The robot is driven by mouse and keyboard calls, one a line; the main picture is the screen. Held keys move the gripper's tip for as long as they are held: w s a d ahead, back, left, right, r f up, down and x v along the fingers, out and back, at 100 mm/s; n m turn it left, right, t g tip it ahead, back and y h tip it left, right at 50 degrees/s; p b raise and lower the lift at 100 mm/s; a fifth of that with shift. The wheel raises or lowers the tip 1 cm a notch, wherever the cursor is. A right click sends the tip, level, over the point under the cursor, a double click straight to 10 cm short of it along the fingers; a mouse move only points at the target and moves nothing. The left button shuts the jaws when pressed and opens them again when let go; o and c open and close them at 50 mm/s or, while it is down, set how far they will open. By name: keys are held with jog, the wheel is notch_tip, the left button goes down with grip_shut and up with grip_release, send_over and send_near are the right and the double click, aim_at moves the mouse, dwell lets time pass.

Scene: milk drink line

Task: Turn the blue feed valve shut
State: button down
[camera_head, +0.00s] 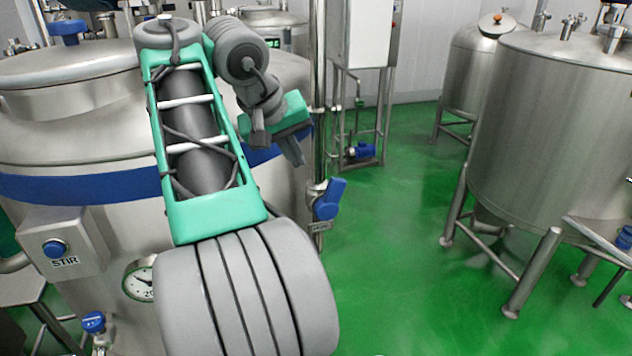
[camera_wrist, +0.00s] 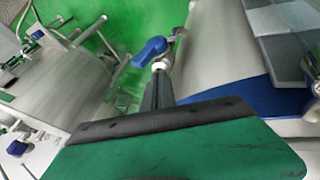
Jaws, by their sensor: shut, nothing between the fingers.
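A blue valve handle (camera_head: 328,198) sits on a vertical steel pipe right of the big tank, with a small label below it too small to read. In the wrist view the blue handle (camera_wrist: 151,51) shows just beyond my fingertips, pointing down and left from its pale stem. My gripper (camera_head: 297,160) has a green body and dark fingers held together, with nothing between them. It is above and left of the handle in the head view, apart from it in the picture. The fingers also show in the wrist view (camera_wrist: 158,80); whether they touch the valve is unclear.
The large steel tank (camera_head: 75,130) with a blue band stands left, behind my arm. A STIR button box (camera_head: 66,245), a gauge (camera_head: 139,280) and another blue valve (camera_head: 93,322) are lower left. Another tank (camera_head: 555,130) stands right. Green floor (camera_head: 400,250) between is clear.

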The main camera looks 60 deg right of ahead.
jog(key=b, duration=0.5)
send_near(320, 205)
jog(key=w+d, duration=0.2)
jog(key=s+d, duration=0.1)
jog(key=s+d+f, duration=0.1)
jog(key=d, duration=0.1)
jog(key=shift+s+f, duration=0.15)
jog(key=shift+f, duration=0.05)
jog(key=shift+d, duration=0.1)
